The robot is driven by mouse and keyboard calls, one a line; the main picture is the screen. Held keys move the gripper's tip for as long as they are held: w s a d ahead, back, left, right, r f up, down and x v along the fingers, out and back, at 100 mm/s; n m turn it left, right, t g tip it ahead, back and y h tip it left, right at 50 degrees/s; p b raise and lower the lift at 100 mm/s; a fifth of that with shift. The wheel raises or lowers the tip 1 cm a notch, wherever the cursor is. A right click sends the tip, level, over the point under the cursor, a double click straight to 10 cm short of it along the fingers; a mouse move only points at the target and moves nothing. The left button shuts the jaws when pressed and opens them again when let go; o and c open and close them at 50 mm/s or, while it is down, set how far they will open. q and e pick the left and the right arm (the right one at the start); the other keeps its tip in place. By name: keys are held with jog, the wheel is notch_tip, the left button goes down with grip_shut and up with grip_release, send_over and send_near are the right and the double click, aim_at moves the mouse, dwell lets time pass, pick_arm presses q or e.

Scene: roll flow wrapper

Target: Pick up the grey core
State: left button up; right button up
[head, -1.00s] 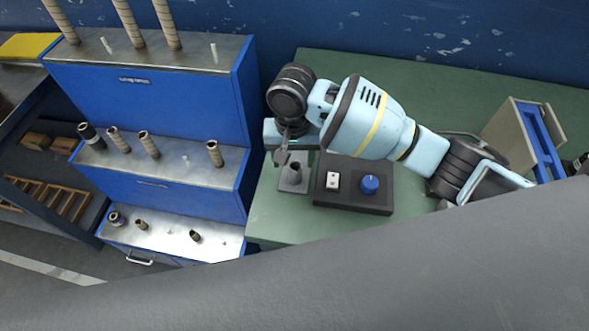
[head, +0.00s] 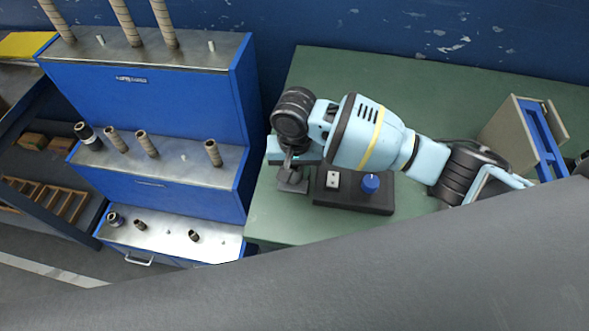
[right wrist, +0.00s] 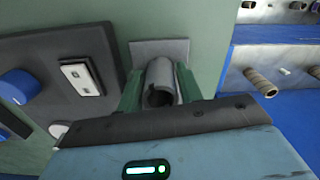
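The grey core (right wrist: 161,78) is a short hollow tube standing on a small grey plate (right wrist: 176,47) in the right wrist view. My right gripper (right wrist: 160,84) has its two green fingers on either side of the core, very close to its wall. I cannot tell whether they touch it. In the head view my right gripper (head: 291,172) is low over the plate (head: 292,187) on the green table and hides most of the core. My left gripper is not in view.
A black box (head: 352,192) with a white switch and a blue knob (head: 370,183) lies just right of the plate. A blue stepped rack (head: 190,98) with several tubes stands to the left. A beige and blue holder (head: 535,137) is at the right.

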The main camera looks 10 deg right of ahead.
jog(key=c, duration=0.5)
